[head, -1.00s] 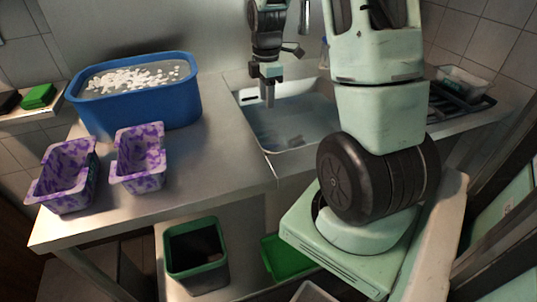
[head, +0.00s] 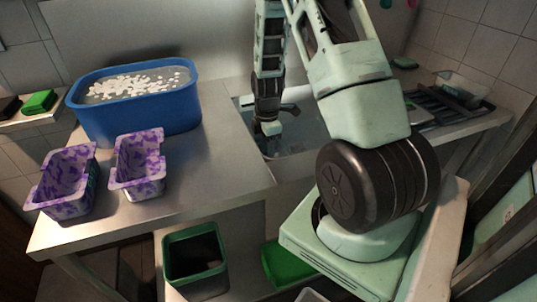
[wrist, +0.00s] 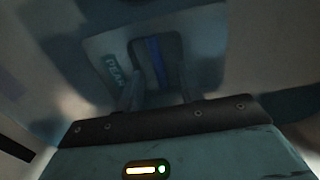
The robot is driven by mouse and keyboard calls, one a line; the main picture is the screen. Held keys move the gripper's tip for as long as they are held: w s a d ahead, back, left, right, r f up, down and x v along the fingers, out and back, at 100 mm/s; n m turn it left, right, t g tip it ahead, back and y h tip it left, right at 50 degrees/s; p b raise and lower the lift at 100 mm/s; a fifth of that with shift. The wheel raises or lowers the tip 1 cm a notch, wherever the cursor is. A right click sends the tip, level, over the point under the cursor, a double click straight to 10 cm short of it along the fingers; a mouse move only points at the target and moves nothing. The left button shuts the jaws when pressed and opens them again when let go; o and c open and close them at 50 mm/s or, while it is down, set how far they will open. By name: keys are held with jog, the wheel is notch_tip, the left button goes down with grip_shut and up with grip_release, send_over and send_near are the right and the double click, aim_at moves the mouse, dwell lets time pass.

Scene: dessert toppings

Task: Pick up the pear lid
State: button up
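The pear lid (wrist: 105,42) shows in the wrist view as a pale, blurred panel with the label "PEAR" at its left and a dark middle with a blue stripe. My gripper (wrist: 158,92) is close over it. Its two fingers stand apart, one on each side of the dark middle. I cannot tell whether they touch the lid. In the head view my gripper (head: 269,146) reaches down into the sink (head: 298,150), and my arm hides much of the sink. The lid cannot be made out in the head view.
A blue tub (head: 140,118) with white pieces in it stands on the metal counter (head: 225,165) at the left. Two purple-patterned containers (head: 142,170) (head: 62,190) stand in front. A dark drying rack (head: 450,105) is at the right. A green bin (head: 196,265) is below.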

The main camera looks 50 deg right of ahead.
jog(key=shift+f, duration=0.9)
jog(key=shift+c, duration=0.4)
grip_shut()
jog(key=shift+r, duration=0.1)
